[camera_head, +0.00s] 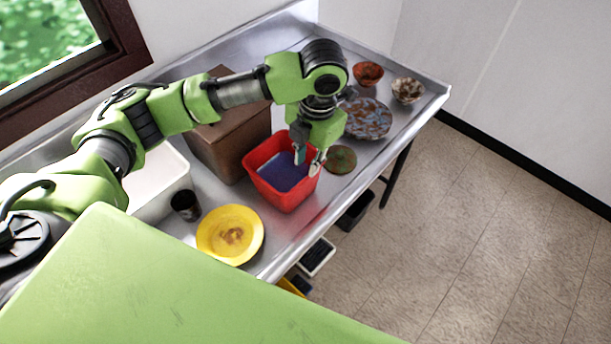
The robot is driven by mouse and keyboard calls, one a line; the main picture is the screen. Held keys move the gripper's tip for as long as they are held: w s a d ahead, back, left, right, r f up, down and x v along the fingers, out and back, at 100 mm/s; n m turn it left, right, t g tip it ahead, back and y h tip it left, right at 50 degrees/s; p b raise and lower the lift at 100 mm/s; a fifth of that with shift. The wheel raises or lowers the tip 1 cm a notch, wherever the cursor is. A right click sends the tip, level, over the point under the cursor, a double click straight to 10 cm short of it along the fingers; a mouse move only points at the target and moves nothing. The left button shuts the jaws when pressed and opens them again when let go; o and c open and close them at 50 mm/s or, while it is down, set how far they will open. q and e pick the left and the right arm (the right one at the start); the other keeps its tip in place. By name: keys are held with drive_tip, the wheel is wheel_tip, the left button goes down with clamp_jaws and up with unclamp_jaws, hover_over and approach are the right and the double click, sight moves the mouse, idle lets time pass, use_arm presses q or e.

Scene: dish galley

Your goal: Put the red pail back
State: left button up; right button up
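The red pail (284,198) stands on the metal counter, near its front edge. It is square, with a blue-purple surface inside. My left gripper (309,160) points down at the pail's right side. One finger shows over the inside of the pail and the other near its right rim. The fingers are apart, with a gap between them. I cannot tell whether either finger touches the rim. My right gripper is not in view.
A brown box (222,143) stands just behind the pail. A yellow plate (229,252), a dark cup (186,205) and a white bin (155,185) are to the left. A small green-brown dish (341,160), a patterned plate (367,119) and two bowls (367,74) (407,90) are to the right.

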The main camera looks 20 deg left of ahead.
use_arm(q)
drive_tip(key=r, duration=0.3)
drive_tip(key=shift+s+d+r, duration=0.1)
drive_tip(key=shift+d, duration=0.1)
idle(0.4)
